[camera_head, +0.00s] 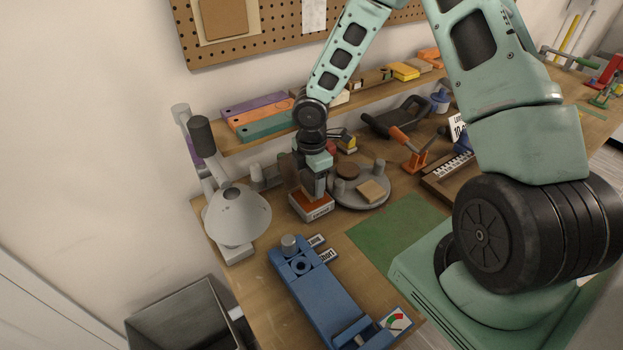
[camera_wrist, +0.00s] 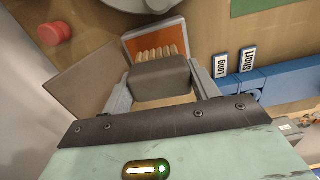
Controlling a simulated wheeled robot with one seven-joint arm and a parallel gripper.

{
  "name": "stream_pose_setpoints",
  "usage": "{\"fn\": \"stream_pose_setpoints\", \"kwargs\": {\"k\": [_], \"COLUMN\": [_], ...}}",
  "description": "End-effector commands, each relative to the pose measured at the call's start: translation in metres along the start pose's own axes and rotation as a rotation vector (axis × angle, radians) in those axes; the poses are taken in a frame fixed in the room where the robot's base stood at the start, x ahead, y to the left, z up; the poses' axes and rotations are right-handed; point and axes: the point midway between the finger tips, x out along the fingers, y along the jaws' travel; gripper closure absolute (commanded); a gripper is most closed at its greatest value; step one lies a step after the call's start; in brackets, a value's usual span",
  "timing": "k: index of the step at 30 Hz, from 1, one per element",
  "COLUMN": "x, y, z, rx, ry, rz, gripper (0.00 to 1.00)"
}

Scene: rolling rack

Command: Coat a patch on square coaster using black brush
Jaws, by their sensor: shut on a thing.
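My gripper (camera_wrist: 162,92) is shut on the black brush (camera_wrist: 160,76), a dark block with tan bristles (camera_wrist: 157,53) at its far side. The bristles are over or in a small orange-floored tray (camera_wrist: 178,36); I cannot tell whether they touch it. In the head view, my gripper (camera_head: 316,185) points down at this tray (camera_head: 312,209), which has a white label on its front. The square coaster (camera_head: 371,190) is a light brown square on a round grey turntable (camera_head: 352,204), just right of my gripper. The brush is mostly hidden in the head view.
A round brown coaster (camera_head: 347,170) and several grey pegs share the turntable. A grey lamp (camera_head: 237,214) stands left, a blue fixture (camera_head: 325,297) in front. "Long" (camera_wrist: 220,65) and "Short" (camera_wrist: 248,58) labels lie beside it. A green mat (camera_head: 400,232) is clear.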

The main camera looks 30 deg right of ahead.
Motion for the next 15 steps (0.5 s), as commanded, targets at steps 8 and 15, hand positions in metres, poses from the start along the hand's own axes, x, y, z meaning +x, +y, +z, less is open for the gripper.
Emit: {"fn": "stream_pose_setpoints", "kwargs": {"k": [8,15], "x": [0.0036,0.0064], "y": [0.0001,0.0001], "z": [-0.0003,-0.0003], "rx": [0.000,0.000], "ry": [0.000,0.000], "rz": [0.000,0.000], "gripper": [0.58,0.58]}}
